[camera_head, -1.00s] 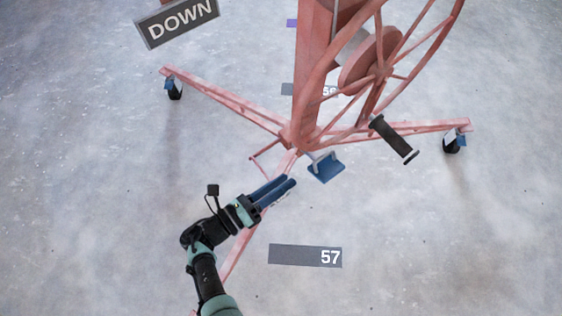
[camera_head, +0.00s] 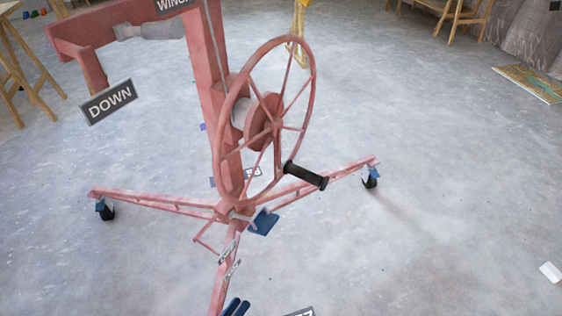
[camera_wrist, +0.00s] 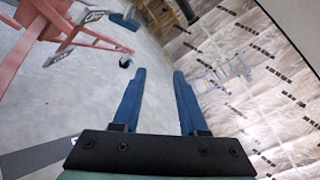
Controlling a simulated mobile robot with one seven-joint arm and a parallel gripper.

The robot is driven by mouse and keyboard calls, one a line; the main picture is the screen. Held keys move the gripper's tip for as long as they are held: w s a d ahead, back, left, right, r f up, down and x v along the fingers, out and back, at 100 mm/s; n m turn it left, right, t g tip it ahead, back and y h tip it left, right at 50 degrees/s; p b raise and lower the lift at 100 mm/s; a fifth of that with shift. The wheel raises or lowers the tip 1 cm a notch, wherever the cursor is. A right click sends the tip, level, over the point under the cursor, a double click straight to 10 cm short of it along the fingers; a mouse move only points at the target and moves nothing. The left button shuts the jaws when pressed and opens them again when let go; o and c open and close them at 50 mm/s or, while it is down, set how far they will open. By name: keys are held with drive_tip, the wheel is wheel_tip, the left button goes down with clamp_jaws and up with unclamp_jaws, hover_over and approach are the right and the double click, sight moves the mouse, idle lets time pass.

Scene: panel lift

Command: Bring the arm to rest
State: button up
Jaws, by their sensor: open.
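My gripper shows in the wrist view (camera_wrist: 158,95) with its two blue fingers apart and nothing between them. The rest of my arm is out of the head view. The lift has a spoked winch wheel (camera_head: 312,85) with a black handle (camera_head: 305,175) at its lower right. Part of the lift's red frame also shows at the left of the wrist view (camera_wrist: 85,42).
The lift's legs spread over the concrete floor, with casters at left (camera_head: 106,209) and right (camera_head: 371,177). A blue pedal (camera_head: 264,222) sits near the mast's base. A DOWN sign (camera_head: 109,101) hangs at left. Wooden trestles (camera_head: 455,17) stand behind. The floor at right is mostly clear.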

drive_tip(key=w+d+r+m+g+y, duration=0.1)
drive_tip(key=w+d+r+m+g, duration=0.2)
drive_tip(key=w+m, duration=0.5)
drive_tip(key=w+r+m+g+y, duration=0.1)
drive_tip(key=w+r+m+g, duration=0.3)
drive_tip(key=m, duration=0.8)
drive_tip(key=w+d+r+m+t+y, duration=0.1)
drive_tip(key=w+r+m+t+y, duration=0.1)
drive_tip(key=r+m, duration=0.35)
drive_tip(key=w+d+r+m+t+y, duration=0.1)
drive_tip(key=w+d+r+m, duration=0.15)
drive_tip(key=r, duration=0.65)
drive_tip(key=w+d+r+m+t+y, duration=0.1)
drive_tip(key=w+r+m+t+y, duration=0.1)
drive_tip(key=r+m, duration=0.45)
drive_tip(key=s+d+r+m+t+y, duration=0.15)
drive_tip(key=s+r+t, duration=0.35)
drive_tip(key=r, duration=0.9)
drive_tip(key=s+r+m+t, duration=0.2)
drive_tip(key=s+r+t, duration=0.25)
drive_tip(key=r, duration=0.95)
drive_tip(key=s+d+r+m+t+y, duration=0.1)
drive_tip(key=s+r+t, duration=0.4)
drive_tip(key=r, duration=0.9)
wheel_tip(320, 180, up, 31)
drive_tip(key=s+p, duration=0.1)
drive_tip(key=p, duration=2.9)
drive_tip(key=shift+s, duration=0.25)
